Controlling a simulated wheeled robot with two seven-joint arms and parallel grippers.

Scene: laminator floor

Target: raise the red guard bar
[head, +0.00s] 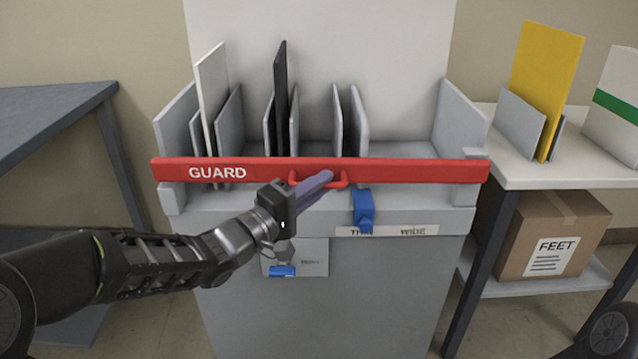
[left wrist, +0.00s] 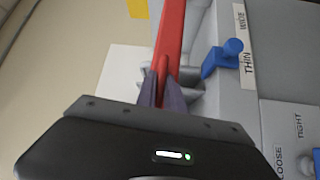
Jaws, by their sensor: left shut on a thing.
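The red guard bar (head: 410,170), marked GUARD, lies level across the front of the grey machine (head: 330,290). A red handle (head: 343,182) sticks out from its middle. My left gripper (head: 322,178) reaches in from the left and is shut on this handle. In the left wrist view the two fingers of the left gripper (left wrist: 163,95) close around the red handle, with the guard bar (left wrist: 171,25) running up behind it. The fingers hide part of the handle. My right gripper is not in view.
A blue lever (head: 363,208) sits below the bar by the THIN/WIDE label, with another blue knob (head: 283,271) lower down. Behind the bar stand a white panel (head: 211,95) and a black panel (head: 281,100) in slots. A shelf (head: 510,165) is at right, a table (head: 50,105) at left.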

